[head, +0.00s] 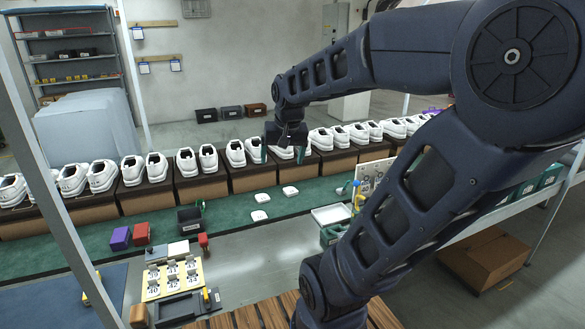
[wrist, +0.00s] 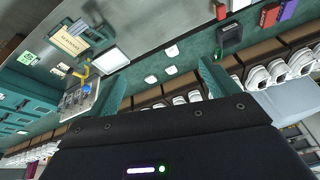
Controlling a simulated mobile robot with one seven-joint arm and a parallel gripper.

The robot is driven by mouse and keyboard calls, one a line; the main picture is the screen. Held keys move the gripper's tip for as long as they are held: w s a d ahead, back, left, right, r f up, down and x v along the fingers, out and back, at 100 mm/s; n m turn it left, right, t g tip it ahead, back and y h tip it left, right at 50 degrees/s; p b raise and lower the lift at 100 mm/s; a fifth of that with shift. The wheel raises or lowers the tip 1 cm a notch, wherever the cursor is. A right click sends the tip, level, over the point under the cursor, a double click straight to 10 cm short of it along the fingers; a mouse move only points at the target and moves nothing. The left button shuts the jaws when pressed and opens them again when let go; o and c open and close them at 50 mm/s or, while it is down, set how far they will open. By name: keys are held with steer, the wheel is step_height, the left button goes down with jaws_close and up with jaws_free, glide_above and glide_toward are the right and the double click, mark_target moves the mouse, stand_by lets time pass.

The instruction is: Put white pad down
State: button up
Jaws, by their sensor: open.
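Three small white pads lie apart on the green bench surface in front of the shoe line: one upper left (head: 262,198), one lower left (head: 260,216) and one to the right (head: 290,191). They also show in the wrist view, as an upper pad (wrist: 172,50), a middle pad (wrist: 171,70) and a lower pad (wrist: 150,79). My gripper (head: 283,153) is in front of the row of white shoes, behind the pads in the head view.
White shoes (head: 198,158) stand in pairs on brown boxes (head: 205,187) along the line. A black bin (head: 190,219), purple block (head: 120,238) and red block (head: 141,233) are at left. A white tray (head: 331,215) is at right. Bare green bench surrounds the pads.

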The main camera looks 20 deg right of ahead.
steer(key=s+n, duration=0.2)
steer(key=s, duration=0.5)
steer(key=shift+s+f+n+t, duration=0.15)
steer(key=shift+s+n+t, duration=0.05)
steer(key=shift+n+t, duration=0.2)
steer(key=shift+o, duration=0.5)
steer(key=shift+w, duration=0.1)
stand_by(1.0)
steer(key=m+g+h, duration=0.4)
steer(key=m+h, duration=0.1)
steer(key=m, duration=1.2)
glide_above(262, 197)
steer(key=a, duration=0.5)
step_height(262, 197, down, 34)
steer(key=x, duration=1)
steer(key=shift+s+f, duration=0.2)
steer(key=shift+f, duration=0.25)
